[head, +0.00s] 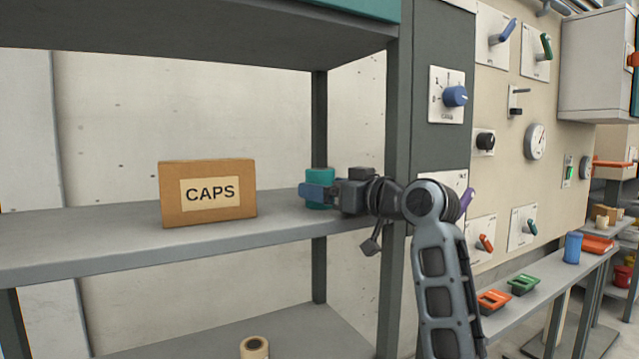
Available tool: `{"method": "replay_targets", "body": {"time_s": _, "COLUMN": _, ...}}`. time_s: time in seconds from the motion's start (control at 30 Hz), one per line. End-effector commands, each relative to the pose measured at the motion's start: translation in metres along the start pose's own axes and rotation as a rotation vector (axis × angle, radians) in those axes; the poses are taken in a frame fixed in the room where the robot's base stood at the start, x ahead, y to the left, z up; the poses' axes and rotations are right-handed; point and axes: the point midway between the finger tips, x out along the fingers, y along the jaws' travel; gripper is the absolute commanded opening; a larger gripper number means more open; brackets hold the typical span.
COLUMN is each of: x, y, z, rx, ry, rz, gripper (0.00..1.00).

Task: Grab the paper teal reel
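A teal reel (321,178) stands upright on the middle shelf, near the shelf unit's right end post. My gripper (314,191) is at the reel, reaching in from the right. A blue finger lies across the reel's near side and hides part of it. The other finger is hidden, so I cannot tell whether the gripper is closed on the reel or only around it. The reel appears to rest at shelf height.
A cardboard box marked CAPS (208,193) stands left on the same shelf (95,243). A cream roll (254,347) is on the lower shelf. The upper shelf (200,45) hangs overhead. A control panel (560,150) with knobs and levers is at right, above a bench with coloured trays.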

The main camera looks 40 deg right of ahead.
Motion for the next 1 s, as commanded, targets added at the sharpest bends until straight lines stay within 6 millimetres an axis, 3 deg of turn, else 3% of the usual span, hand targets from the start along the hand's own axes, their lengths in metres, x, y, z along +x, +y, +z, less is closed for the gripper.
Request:
{"method": "replay_targets", "body": {"time_s": 0.2, "x": 0.021, "y": 0.000, "z": -0.001, "rx": -0.001, "ry": 0.000, "rz": -0.001, "gripper": 0.89}}
{"method": "replay_targets", "body": {"time_s": 0.43, "x": 0.022, "y": 0.000, "z": 0.000, "rx": -0.001, "ry": 0.001, "rz": 0.000, "gripper": 0.89}}
{"method": "replay_targets", "body": {"time_s": 1.0, "x": 0.022, "y": 0.000, "z": 0.000, "rx": -0.001, "ry": 0.000, "rz": 0.000, "gripper": 0.35}}
